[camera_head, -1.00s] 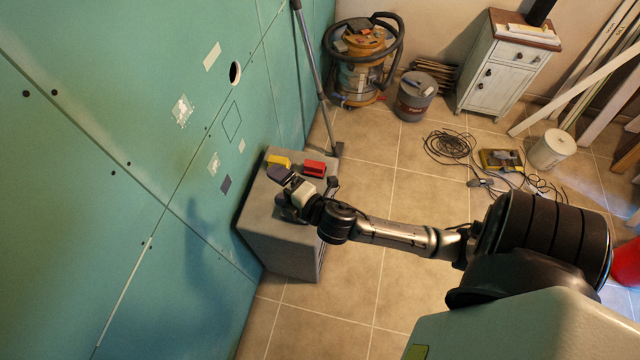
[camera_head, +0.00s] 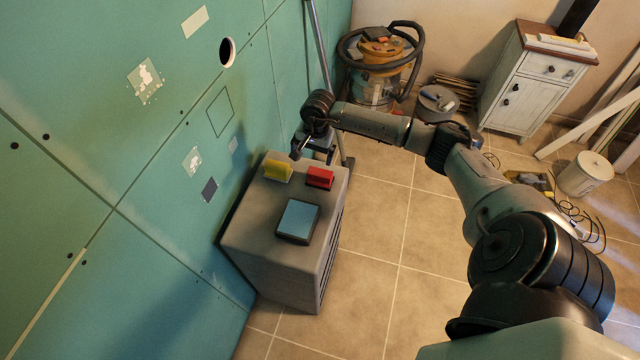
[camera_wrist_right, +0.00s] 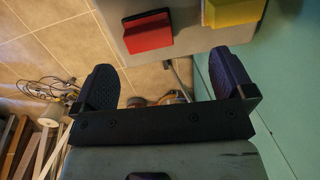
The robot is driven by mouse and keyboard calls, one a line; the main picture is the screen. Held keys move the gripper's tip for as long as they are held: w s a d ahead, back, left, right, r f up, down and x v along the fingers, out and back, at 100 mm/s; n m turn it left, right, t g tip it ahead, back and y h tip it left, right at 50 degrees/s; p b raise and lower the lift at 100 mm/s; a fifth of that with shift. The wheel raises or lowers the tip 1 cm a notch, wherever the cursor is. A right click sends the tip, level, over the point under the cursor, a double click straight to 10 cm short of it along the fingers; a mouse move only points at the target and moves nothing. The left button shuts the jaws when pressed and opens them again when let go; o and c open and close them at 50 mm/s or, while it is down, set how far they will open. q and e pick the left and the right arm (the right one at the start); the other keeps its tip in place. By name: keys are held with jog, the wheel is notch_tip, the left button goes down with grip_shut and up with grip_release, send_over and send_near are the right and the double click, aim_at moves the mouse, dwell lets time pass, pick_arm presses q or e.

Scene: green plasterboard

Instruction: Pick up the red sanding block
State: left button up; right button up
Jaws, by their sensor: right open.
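The red sanding block (camera_head: 319,178) sits on top of a grey cabinet (camera_head: 262,212), near its far right edge. It also shows in the right wrist view (camera_wrist_right: 148,36), at the top, beyond the fingertips. A yellow block (camera_head: 278,170) lies to its left, a small gap apart. My right gripper (camera_head: 313,147) is behind the blocks at the cabinet's far edge, partly hidden by its own wrist. In the right wrist view its two fingers (camera_wrist_right: 166,82) are wide apart with nothing between them. My left gripper is out of view.
A dark box with a pale blue top (camera_head: 298,220) lies on the cabinet nearer me. The green wall (camera_head: 60,210) runs along the cabinet's left side. A vacuum (camera_head: 380,65), a bucket (camera_head: 438,102) and a white cabinet (camera_head: 530,85) stand behind.

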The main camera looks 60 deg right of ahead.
aim_at(320, 172)
jog(key=shift+g+h, duration=0.4)
jog(key=shift+h, duration=0.2)
jog(key=d+f, duration=0.1)
jog(key=f, duration=0.1)
jog(key=d+f, duration=0.1)
jog(key=f, duration=0.1)
jog(key=s+f, duration=0.1)
jog(key=f, duration=0.2)
jog(key=shift+d+f, duration=0.1)
jog(key=shift+d, duration=0.3)
jog(key=shift+a+f, duration=0.2)
jog(key=shift+f, duration=2.75)
jog(key=shift+d+f, duration=0.1)
jog(key=shift+f, duration=0.1)
jog(key=c, duration=0.7)
